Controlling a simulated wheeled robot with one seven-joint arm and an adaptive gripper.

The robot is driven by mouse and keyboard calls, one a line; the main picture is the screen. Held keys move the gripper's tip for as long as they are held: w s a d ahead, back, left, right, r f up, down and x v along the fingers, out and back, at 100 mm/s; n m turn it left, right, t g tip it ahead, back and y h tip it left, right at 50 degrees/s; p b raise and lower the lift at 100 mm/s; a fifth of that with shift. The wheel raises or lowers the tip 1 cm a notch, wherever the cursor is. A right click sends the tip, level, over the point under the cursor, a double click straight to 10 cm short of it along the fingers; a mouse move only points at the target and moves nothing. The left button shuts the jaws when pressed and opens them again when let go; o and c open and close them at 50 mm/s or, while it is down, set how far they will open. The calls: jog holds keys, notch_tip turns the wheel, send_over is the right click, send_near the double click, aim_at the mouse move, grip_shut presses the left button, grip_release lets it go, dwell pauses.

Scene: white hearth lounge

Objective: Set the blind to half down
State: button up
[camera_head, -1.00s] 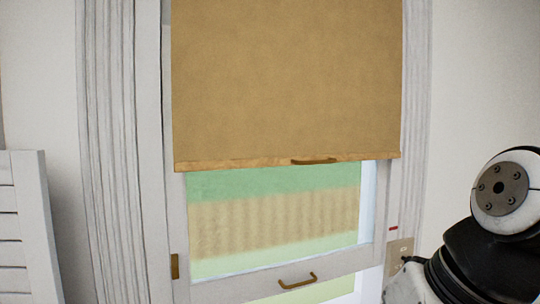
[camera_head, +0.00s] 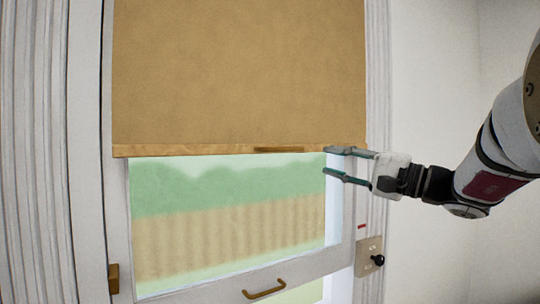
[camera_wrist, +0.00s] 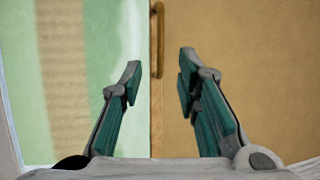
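The tan blind (camera_head: 240,75) hangs over the upper part of the window in the head view, its bottom bar (camera_head: 190,150) level across the glass. A small brown pull handle (camera_head: 278,150) sits on that bar, right of its middle. My gripper (camera_head: 325,161) is open at the right end of the bar, one finger near bar height and the other below it. In the wrist view my open fingers (camera_wrist: 158,75) point toward the blind's edge. The handle (camera_wrist: 157,55) lies ahead between them, apart from the fingertips, and the blind (camera_wrist: 240,70) fills the right side.
The lower window pane (camera_head: 230,225) shows greenery and a fence outside. A brass handle (camera_head: 264,290) is on the lower sash. A switch plate with a dark knob (camera_head: 369,257) is on the frame at right, below my arm. The wall (camera_head: 430,100) at right is bare.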

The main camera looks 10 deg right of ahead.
aim_at(287, 150)
jog(key=p+x, duration=0.3)
jog(key=x, duration=1)
jog(key=shift+w+a+r, duration=0.15)
jog(key=shift+w+a, duration=0.05)
jog(key=shift+w, duration=0.05)
jog(key=shift+c, duration=0.6)
grip_shut()
